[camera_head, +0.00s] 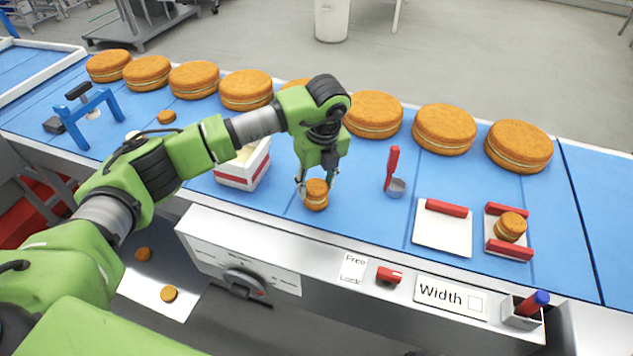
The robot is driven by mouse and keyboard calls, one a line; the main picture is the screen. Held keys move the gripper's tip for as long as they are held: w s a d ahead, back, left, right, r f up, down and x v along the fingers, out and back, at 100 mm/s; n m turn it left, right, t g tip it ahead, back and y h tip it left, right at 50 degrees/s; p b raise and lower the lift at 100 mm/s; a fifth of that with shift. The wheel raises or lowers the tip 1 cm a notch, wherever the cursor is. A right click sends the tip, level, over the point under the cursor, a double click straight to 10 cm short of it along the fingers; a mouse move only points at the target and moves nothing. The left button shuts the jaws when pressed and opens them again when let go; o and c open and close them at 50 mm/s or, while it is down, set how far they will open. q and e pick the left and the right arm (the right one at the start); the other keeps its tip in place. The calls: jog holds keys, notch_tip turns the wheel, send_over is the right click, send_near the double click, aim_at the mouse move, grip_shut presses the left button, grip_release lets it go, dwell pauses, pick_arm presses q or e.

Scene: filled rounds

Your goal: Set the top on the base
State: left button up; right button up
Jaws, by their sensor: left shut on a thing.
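My left gripper (316,183) points down over the blue belt near its front edge, its fingers on either side of a small orange-brown round (316,194). It is shut on this round. The round looks layered, with a browned upper part and a similar lower part; I cannot tell whether these are a separate top and base touching each other. It is at or just above the belt. Another small layered round (510,227) sits on the small tray with red bars (493,247) at the right. My right gripper is not in view.
Several large filled rounds (445,128) line the belt's back. A white-and-red box (245,167) stands left of the gripper, a red-handled scoop (393,168) right of it. A white plate (441,240) lies farther right. A small round (166,117) lies near the blue stand (92,115).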

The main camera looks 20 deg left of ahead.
pick_arm(q)
jog(key=shift+f+b, duration=0.35)
jog(key=shift+f, duration=0.15)
jog(key=o, duration=0.8)
jog(key=shift+o, duration=0.2)
jog(key=o, duration=0.5)
jog(key=shift+r, duration=0.15)
jog(key=shift+r+p, duration=1.75)
jog(key=shift+r, duration=1.65)
jog(key=shift+f, duration=0.1)
